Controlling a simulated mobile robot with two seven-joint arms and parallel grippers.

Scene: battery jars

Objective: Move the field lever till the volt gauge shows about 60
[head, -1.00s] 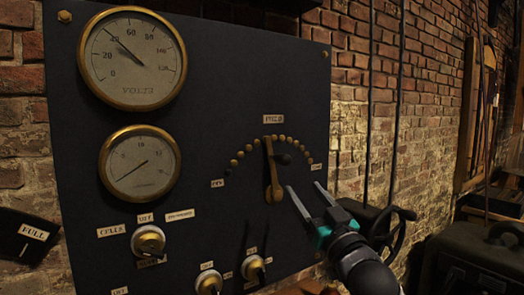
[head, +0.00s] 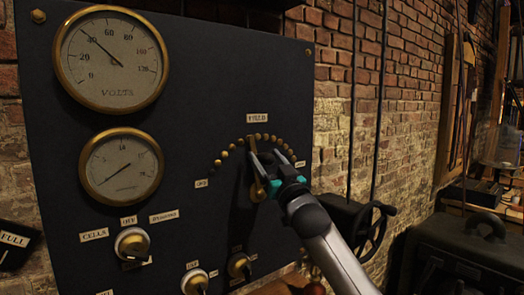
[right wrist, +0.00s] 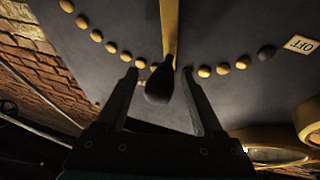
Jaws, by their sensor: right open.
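The field lever (head: 251,147) is a brass arm on the dark panel, pointing nearly straight up among an arc of brass studs. Its lower end shows below my right gripper (head: 266,163), which hides part of it. In the right wrist view the lever's dark round knob (right wrist: 159,84) lies between the two fingers of the open right gripper (right wrist: 160,74), with a gap on each side. The volt gauge (head: 111,60), a round brass-rimmed dial at the panel's upper left, has its needle at about 40. My left gripper is out of view.
A second brass gauge (head: 121,169) sits below the volt gauge. Several knobs, including the cells knob (head: 132,243), line the panel's lower part. A dark handwheel (head: 375,226) stands right of the panel before the brick wall (head: 335,80).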

